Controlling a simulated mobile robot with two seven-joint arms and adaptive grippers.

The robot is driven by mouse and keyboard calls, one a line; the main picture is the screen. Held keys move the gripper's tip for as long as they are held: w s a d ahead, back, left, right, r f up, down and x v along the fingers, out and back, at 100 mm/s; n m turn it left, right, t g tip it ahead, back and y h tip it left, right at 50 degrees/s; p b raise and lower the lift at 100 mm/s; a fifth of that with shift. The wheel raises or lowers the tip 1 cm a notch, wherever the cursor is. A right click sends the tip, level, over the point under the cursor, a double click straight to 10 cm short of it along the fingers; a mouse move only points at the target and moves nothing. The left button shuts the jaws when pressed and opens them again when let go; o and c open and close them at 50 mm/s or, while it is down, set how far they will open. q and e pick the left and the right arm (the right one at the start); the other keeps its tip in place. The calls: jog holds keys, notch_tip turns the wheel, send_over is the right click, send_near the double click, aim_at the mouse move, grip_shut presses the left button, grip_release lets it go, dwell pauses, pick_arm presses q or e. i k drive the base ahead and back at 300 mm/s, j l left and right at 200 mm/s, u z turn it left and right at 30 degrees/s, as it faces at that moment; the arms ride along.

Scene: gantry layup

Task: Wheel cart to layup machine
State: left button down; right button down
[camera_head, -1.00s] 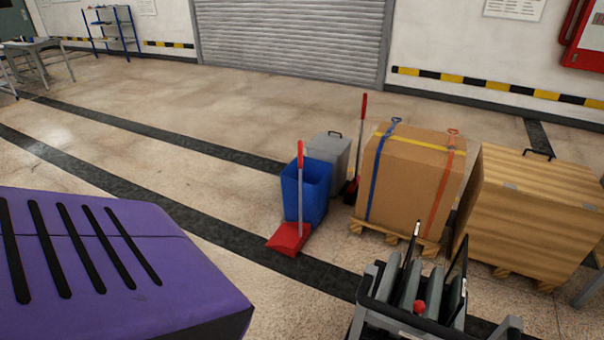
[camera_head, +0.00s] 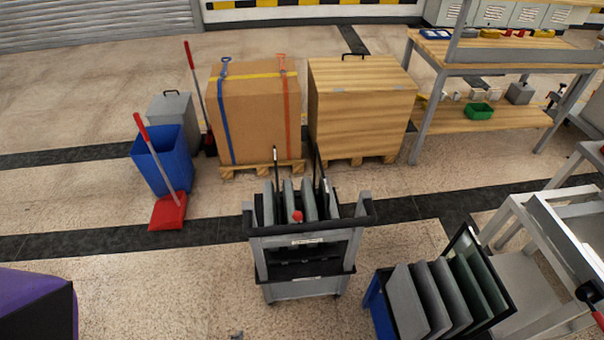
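A grey and black cart (camera_head: 305,242) stands upright on the floor at the middle of the head view. Several grey panels and a small red knob sit in its top, with thin dark uprights rising from it. A second holder (camera_head: 377,306) with a blue frame and several tilted grey panels stands to its right, nearer to me. A purple machine body (camera_head: 30,297) is cut off at the lower left; I cannot tell whether it is the layup machine. Neither of my grippers is in view.
Behind the cart are a strapped carton (camera_head: 255,112) and a wooden crate (camera_head: 360,100) on pallets. A blue bin (camera_head: 163,160) and red dustpan (camera_head: 168,211) stand left. A workbench (camera_head: 490,118) and grey frame (camera_head: 545,222) are right.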

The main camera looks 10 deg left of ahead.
aim_at(304, 271)
jog(key=k+j, duration=0.7)
jog(key=i+l, duration=0.35)
jog(key=i, duration=0.05)
